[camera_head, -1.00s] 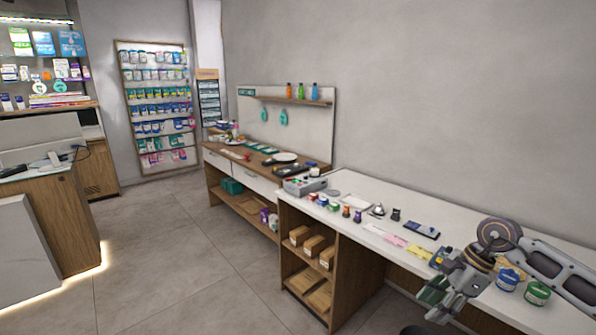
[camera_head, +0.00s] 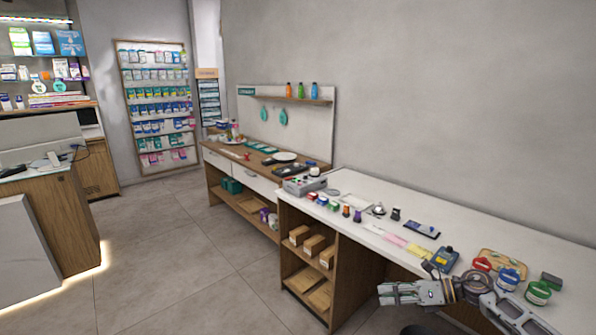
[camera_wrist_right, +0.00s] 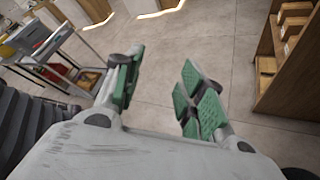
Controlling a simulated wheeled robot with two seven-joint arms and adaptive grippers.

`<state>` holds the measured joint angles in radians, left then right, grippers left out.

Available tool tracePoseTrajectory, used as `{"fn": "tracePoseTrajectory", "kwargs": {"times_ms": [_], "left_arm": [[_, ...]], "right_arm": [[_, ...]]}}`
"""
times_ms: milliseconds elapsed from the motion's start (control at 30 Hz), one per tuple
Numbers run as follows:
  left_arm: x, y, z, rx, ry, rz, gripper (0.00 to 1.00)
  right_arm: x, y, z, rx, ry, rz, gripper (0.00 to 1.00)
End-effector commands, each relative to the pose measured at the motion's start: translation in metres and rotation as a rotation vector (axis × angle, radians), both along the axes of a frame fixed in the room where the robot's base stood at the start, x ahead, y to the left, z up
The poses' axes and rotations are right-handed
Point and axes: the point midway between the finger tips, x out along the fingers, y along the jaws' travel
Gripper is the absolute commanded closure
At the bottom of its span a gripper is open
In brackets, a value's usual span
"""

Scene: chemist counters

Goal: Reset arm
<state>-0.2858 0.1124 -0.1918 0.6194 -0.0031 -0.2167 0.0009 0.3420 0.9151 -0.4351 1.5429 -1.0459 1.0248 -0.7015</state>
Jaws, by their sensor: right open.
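My right gripper (camera_head: 385,293) is in front of the white counter's front edge at the lower right of the head view. Its arm comes in from the bottom right corner and it points left. In the right wrist view, its two green-padded fingers (camera_wrist_right: 160,88) are spread apart with only floor showing between them. It is open and holds nothing. My left gripper does not show in the head view.
Boxes sit on open shelves (camera_head: 313,245) below. The tiled floor (camera_head: 180,260) to the left is clear.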

Motion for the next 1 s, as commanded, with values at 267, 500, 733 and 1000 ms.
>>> {"fn": "tracePoseTrajectory", "kwargs": {"times_ms": [267,500,733,1000], "left_arm": [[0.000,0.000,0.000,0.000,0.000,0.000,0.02],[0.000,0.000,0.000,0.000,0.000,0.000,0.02],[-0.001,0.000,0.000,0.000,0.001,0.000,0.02],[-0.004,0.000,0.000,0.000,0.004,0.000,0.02]], "right_arm": [[0.034,-0.020,-0.078,0.348,0.272,-0.393,0.60],[0.036,-0.054,-0.172,0.608,0.530,-0.749,0.60],[0.009,-0.081,-0.265,0.783,0.743,-1.047,0.60],[-0.049,-0.102,-0.366,0.929,0.959,-1.359,0.60]]}}
